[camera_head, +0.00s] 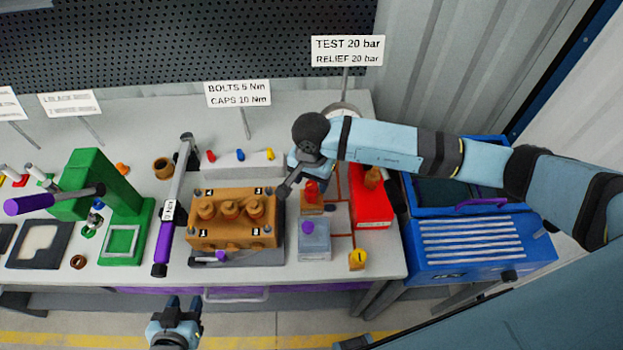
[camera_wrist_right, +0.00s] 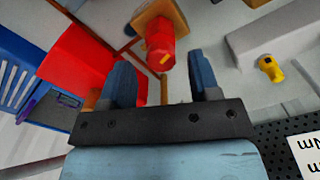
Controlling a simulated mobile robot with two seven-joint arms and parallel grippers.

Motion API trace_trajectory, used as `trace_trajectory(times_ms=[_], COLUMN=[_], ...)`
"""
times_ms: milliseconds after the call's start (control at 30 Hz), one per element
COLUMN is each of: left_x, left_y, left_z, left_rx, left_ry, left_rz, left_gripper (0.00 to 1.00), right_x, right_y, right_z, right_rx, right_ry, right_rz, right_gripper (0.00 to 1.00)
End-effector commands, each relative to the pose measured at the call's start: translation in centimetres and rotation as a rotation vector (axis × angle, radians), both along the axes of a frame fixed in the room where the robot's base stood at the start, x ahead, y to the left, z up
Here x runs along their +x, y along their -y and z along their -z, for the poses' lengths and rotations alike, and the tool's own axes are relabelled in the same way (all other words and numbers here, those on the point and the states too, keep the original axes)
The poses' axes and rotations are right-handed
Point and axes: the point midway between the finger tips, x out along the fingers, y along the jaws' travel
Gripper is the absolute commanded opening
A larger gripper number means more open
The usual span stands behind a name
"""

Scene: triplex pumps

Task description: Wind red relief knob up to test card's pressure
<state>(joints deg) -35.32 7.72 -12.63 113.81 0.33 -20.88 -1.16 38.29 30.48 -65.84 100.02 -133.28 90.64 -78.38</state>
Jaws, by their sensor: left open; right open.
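The red relief knob (camera_head: 311,190) stands on an orange-brown block on the bench, right of the orange pump block (camera_head: 235,220). In the right wrist view the red knob (camera_wrist_right: 161,46) has a yellow mark and lies just beyond and between the fingertips. My right gripper (camera_wrist_right: 162,68) is open and empty; I cannot tell whether it touches the knob. In the head view its wrist partly hides the fingers. The test card (camera_head: 347,50) reads "TEST 20 bar, RELIEF 20 bar". My left gripper (camera_head: 183,304) is open and empty in front of the bench.
A round gauge (camera_head: 342,108) is mostly hidden behind my right arm. A red box (camera_head: 371,208), a clear container (camera_head: 314,240) and a yellow knob (camera_head: 357,258) stand nearby. A torque wrench (camera_head: 169,210) and green press (camera_head: 95,185) are left. A blue machine (camera_head: 475,245) is right.

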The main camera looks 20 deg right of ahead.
Motion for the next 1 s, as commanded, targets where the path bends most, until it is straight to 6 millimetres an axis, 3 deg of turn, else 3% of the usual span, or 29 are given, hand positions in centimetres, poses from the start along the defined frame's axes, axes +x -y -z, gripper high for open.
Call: trace_trajectory(times_ms=[200,500,733,1000], left_x=[0.0,-0.2,-0.3,-0.3], left_y=[0.0,0.0,0.1,0.1], left_z=[-0.4,-0.3,-0.3,0.0], left_rx=[0.000,-0.001,-0.001,-0.002], left_ry=[0.001,-0.002,-0.005,-0.006], left_rz=[-0.002,-0.002,-0.002,-0.001], left_gripper=[0.43,0.43,0.43,0.43], right_x=[0.0,0.0,0.0,0.0], right_y=[-0.1,0.0,0.0,0.0], right_z=[1.8,2.1,2.1,2.2], right_rx=[0.001,0.001,0.001,0.001], right_ry=[0.000,0.001,0.001,0.001], right_rz=[0.000,0.000,0.000,0.020], right_gripper=[0.56,0.56,0.07,0.07])
